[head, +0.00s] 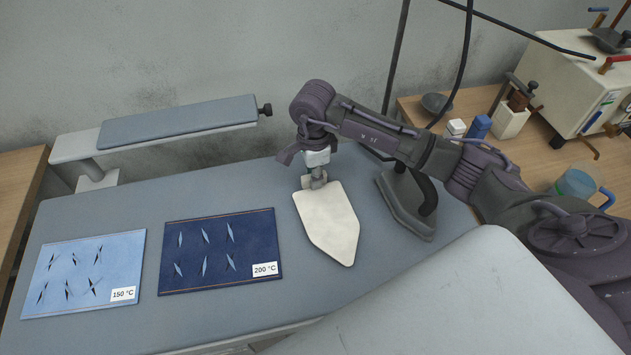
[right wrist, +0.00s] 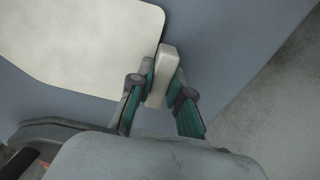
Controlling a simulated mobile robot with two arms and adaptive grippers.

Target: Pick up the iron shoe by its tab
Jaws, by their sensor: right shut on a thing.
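The iron shoe is a cream, flat, pointed plate (head: 329,224) on the grey ironing table, its point toward the front. It also fills the upper left of the right wrist view (right wrist: 85,40). Its pale upright tab (right wrist: 162,75) stands at the shoe's edge. My right gripper (head: 314,180) is over the shoe's back end. In the right wrist view its two teal-padded fingers (right wrist: 160,88) are closed on the tab, one on each side. Whether the shoe is lifted off the table I cannot tell. My left gripper is not in either view.
An iron (head: 408,205) stands just right of the shoe. A dark blue cloth marked 200 °C (head: 218,250) and a light blue one marked 150 °C (head: 83,273) lie to the left. A narrow sleeve board (head: 180,122) is at the back. A wooden bench (head: 480,108) with bottles is at right.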

